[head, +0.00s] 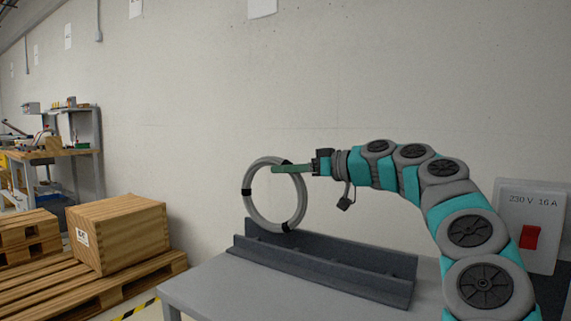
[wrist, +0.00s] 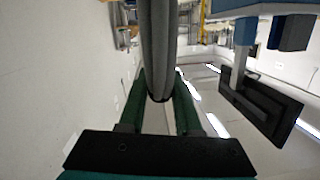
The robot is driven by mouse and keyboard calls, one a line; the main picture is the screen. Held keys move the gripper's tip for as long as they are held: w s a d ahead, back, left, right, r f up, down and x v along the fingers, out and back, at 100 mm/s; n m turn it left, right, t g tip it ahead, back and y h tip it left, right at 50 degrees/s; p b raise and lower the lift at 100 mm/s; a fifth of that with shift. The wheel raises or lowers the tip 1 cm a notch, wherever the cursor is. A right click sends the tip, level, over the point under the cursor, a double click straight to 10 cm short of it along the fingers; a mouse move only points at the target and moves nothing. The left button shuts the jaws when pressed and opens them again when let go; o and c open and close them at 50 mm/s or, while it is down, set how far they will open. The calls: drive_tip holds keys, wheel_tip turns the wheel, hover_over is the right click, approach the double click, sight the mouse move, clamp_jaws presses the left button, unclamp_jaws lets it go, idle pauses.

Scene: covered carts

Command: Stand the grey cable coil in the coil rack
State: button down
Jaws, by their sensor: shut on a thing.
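The grey cable coil (head: 297,213) is a ring with black bands, held upright in the head view. My gripper (head: 281,169) is shut on the coil's upper part, reaching in from the right. In the wrist view the coil (wrist: 158,45) runs between the green fingers of my gripper (wrist: 159,98). The coil rack (head: 345,283) is a long dark grey trough on a grey table. The coil's lower edge overlaps the rack's left part in the picture. I cannot tell whether it touches the rack or hangs above it. The rack's inside is mostly hidden by its front wall.
The grey table (head: 215,290) has bare top left of and in front of the rack. A pale wall stands behind. A grey box with a red switch (head: 530,237) is at the right. A wooden crate (head: 120,235) on a pallet (head: 60,295) and a workbench (head: 50,153) are at the left.

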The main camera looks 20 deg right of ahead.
drive_tip(key=shift+f, duration=0.85)
drive_tip(key=shift+f+b, duration=1.3)
drive_tip(key=shift+b, duration=0.55)
drive_tip(key=c, duration=0.5)
unclamp_jaws()
